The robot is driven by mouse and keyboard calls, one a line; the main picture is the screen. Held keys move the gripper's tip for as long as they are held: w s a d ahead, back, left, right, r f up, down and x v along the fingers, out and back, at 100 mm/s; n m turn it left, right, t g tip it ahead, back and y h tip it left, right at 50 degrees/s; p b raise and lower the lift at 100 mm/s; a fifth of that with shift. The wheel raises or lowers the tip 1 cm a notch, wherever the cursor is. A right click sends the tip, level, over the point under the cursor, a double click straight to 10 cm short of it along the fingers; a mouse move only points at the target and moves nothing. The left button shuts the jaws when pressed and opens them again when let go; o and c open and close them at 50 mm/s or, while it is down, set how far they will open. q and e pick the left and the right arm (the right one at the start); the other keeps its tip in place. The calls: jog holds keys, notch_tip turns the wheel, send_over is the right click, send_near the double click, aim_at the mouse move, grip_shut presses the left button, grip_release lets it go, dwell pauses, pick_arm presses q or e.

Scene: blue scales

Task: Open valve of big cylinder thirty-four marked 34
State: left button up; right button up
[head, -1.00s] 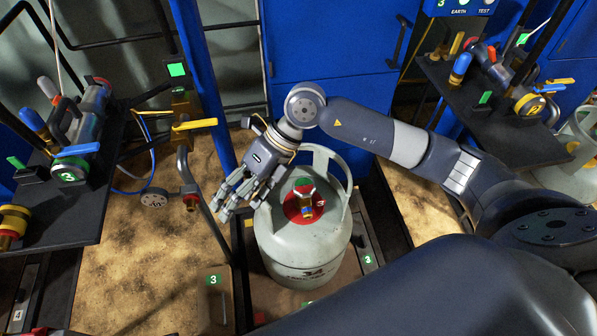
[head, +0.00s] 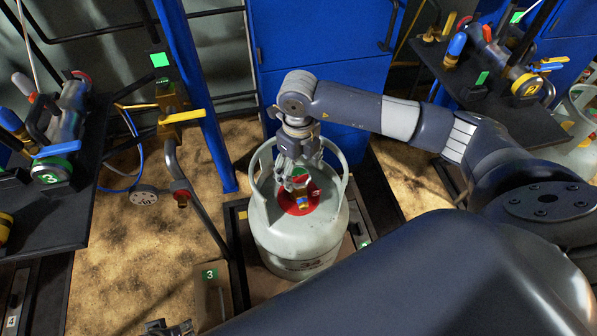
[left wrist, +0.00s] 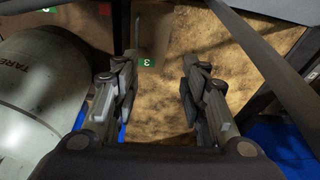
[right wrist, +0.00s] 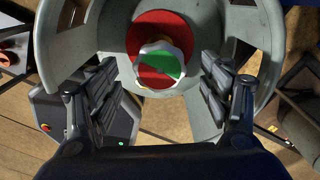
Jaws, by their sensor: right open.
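The big grey-white cylinder (head: 295,232) marked 34 stands upright on a dark framed platform, with a collar handle around its top. Its valve, with a red and green handwheel (right wrist: 160,64), sits in the middle of a red disc on the top. My right gripper (head: 298,180) points down inside the collar from above and behind the valve. In the right wrist view its open fingers (right wrist: 160,95) are spread on both sides of the valve, not touching it. My left gripper (left wrist: 158,95) is open and empty beside the cylinder; only its tip shows at the head view's bottom edge.
Another shelf (head: 480,100) is at right. A blue cabinet (head: 345,140) is behind.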

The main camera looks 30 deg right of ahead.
pick_arm(q)
jog(key=shift+r, duration=0.55)
pick_arm(e)
jog(key=shift+f, duration=0.9)
jog(key=c, duration=1)
jog(key=shift+n, duration=0.3)
jog(key=shift+c, duration=0.2)
jog(key=n+b, duration=0.3)
jog(key=n, duration=0.2)
jog(key=shift+f, duration=0.1)
jog(key=shift+n, duration=0.6)
jog(key=n+b, duration=0.2)
jog(key=n, duration=0.1)
jog(key=shift+n, duration=0.3)
pick_arm(q)
notch_tip(320, 180, up, 8)
jog(key=w+t, duration=0.1)
jog(key=shift+d+t, duration=0.15)
jog(key=shift+t, duration=0.25)
pick_arm(e)
jog(key=shift+n, duration=0.3)
